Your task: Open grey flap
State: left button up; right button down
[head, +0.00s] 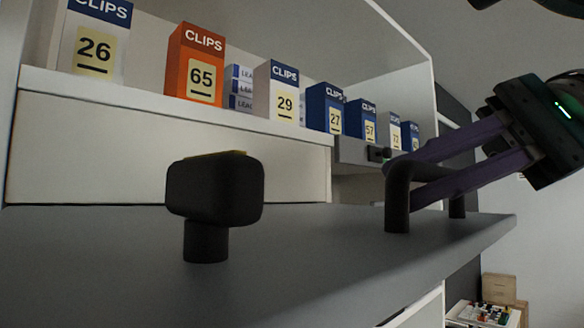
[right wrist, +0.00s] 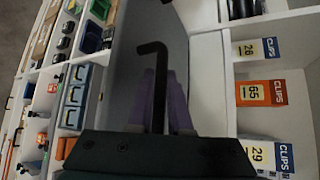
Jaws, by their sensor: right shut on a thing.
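The grey flap (head: 310,250) lies folded down, near level, in front of the lit shelf in the head view. It also shows in the right wrist view (right wrist: 128,70). A black bar handle (head: 397,205) stands up from the flap near its right end. My right gripper (head: 400,178) reaches in from the right, with its purple fingers shut on the handle. In the right wrist view the handle (right wrist: 158,62) runs between the fingers, its bent end beyond the tips. My left gripper is not in view.
A black knob (head: 215,190) stands on the flap's near left part. Clips cartons, such as an orange one (head: 195,65), line the white shelf (head: 170,105) behind the flap. Blue bins (right wrist: 74,97) and other goods fill shelving in the right wrist view.

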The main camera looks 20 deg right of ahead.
jog(key=shift+w+d, duration=0.1)
jog(key=shift+w, duration=0.05)
jog(key=c, duration=0.8)
grip_release()
jog(key=shift+c, duration=0.2)
jog(key=v, duration=0.7)
jog(key=shift+d, duration=0.2)
jog(key=shift+s+d, duration=0.1)
jog(key=shift+s, duration=0.15)
